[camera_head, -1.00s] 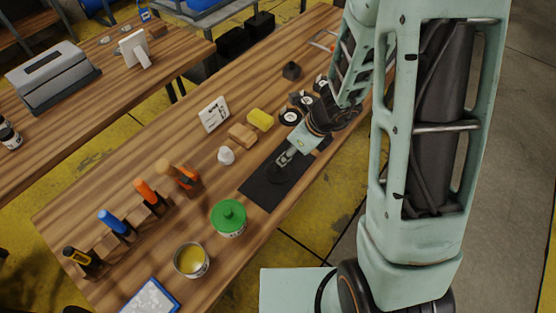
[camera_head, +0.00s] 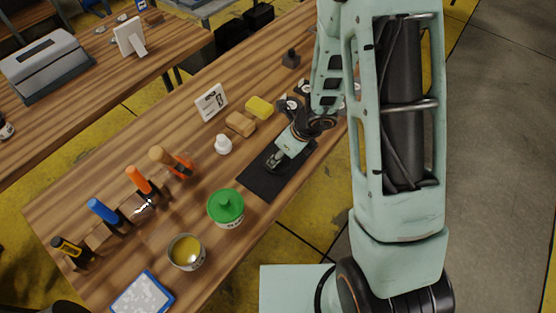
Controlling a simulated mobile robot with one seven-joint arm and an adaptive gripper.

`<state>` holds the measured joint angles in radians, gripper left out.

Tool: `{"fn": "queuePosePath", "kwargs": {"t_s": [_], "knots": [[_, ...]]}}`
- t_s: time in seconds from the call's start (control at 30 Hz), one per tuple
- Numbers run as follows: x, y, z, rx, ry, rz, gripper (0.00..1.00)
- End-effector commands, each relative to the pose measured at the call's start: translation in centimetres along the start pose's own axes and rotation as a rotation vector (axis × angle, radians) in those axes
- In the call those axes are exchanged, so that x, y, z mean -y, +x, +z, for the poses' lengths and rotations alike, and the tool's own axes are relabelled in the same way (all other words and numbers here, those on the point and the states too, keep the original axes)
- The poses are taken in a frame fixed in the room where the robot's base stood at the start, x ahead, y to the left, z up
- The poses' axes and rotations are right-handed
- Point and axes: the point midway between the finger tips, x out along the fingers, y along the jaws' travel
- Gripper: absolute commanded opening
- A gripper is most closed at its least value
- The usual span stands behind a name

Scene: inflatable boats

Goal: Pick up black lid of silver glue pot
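An open silver pot (camera_head: 187,252) with yellow contents stands near the front edge of the bench, in the lower middle of the head view. A black mat (camera_head: 262,187) lies to the upper right of it. My gripper (camera_head: 274,162) points down over the mat. A dark rounded shape shows at its fingertips; it may be the black lid, but black against black makes it hard to tell. I cannot tell whether the fingers touch or hold it, or how far apart they are.
A pot with a green lid (camera_head: 226,207) stands between the silver pot and the mat. A white bottle (camera_head: 223,145), a wood block (camera_head: 240,124) and a yellow sponge (camera_head: 259,107) lie behind the mat. Upright tools (camera_head: 140,182) stand left; a blue-edged tray (camera_head: 142,293) is at front.

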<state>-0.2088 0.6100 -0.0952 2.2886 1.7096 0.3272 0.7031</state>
Motion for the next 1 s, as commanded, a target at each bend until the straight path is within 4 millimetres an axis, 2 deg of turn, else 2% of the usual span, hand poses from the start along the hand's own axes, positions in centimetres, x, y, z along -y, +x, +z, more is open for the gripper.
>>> {"fn": "queuePosePath", "kwargs": {"t_s": [0.07, 0.4, 0.63, 0.73, 1.0], "knots": [[0.0, 0.0, 0.0, 0.000, 0.000, 0.000, 0.39], [0.0, -0.1, 0.0, 0.000, 0.000, 0.000, 0.03], [0.0, -0.1, 0.0, 0.000, -0.001, 0.000, 0.03], [0.0, -0.8, 0.3, 0.001, -0.002, 0.000, 0.03], [0.1, -5.5, 2.3, 0.002, -0.003, -0.002, 0.03]]}}
